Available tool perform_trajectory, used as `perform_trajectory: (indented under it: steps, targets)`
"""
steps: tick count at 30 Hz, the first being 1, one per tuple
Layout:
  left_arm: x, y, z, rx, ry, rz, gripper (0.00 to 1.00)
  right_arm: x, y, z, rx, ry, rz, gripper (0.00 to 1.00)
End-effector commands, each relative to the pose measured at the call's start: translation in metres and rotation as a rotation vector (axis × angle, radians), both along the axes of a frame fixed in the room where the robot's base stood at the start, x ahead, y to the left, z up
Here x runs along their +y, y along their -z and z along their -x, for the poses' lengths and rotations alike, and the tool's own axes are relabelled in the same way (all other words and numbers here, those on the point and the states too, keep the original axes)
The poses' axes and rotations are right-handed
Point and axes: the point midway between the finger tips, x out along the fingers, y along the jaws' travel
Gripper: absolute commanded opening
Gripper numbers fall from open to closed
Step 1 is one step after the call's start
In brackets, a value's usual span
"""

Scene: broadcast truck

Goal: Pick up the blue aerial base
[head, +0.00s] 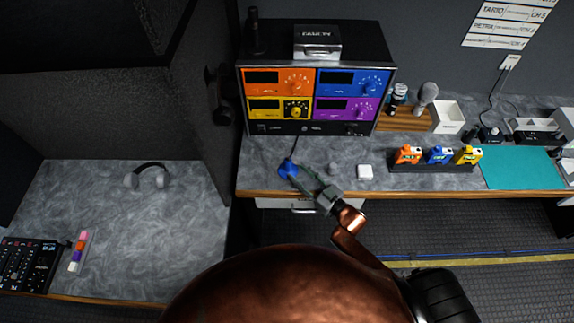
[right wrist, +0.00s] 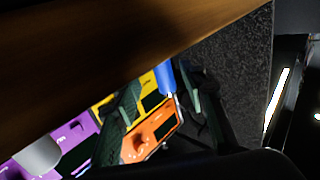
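The blue aerial base (head: 287,169) stands on the grey worktop in front of the stack of coloured units, with a thin dark aerial rising from it. In the right wrist view a blue upright part (right wrist: 165,77) shows between the fingers, closer to the right-hand one. My right gripper (head: 298,174) reaches in from the lower right, low over the worktop, its fingers spread and pointing at the base. In the wrist view the right gripper (right wrist: 163,92) has a clear gap between its fingers. Whether a finger touches the base I cannot tell. My left gripper is not in view.
Behind stands a rack with orange (head: 278,82), blue, yellow and purple units. A dark tray (head: 432,168) holds three coloured devices. A dark partition (head: 200,110) stands left.

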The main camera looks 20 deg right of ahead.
Motion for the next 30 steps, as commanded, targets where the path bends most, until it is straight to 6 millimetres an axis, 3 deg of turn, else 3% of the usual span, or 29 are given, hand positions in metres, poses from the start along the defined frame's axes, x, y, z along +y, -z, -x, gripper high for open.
perform_trajectory:
  steps: [6, 12, 21, 30]
  targets:
    - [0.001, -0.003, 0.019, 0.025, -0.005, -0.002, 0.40, 0.015, -0.003, -0.023, -0.002, 0.000, -0.001, 0.39]
    - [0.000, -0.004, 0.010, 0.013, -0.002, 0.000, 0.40, 0.028, -0.002, -0.045, -0.001, -0.001, 0.000, 0.39]
    - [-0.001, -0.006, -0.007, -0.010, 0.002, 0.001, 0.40, 0.031, -0.001, -0.049, 0.001, 0.000, 0.002, 0.39]
    - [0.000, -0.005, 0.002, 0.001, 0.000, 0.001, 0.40, 0.030, -0.001, -0.049, 0.000, 0.000, 0.001, 0.19]
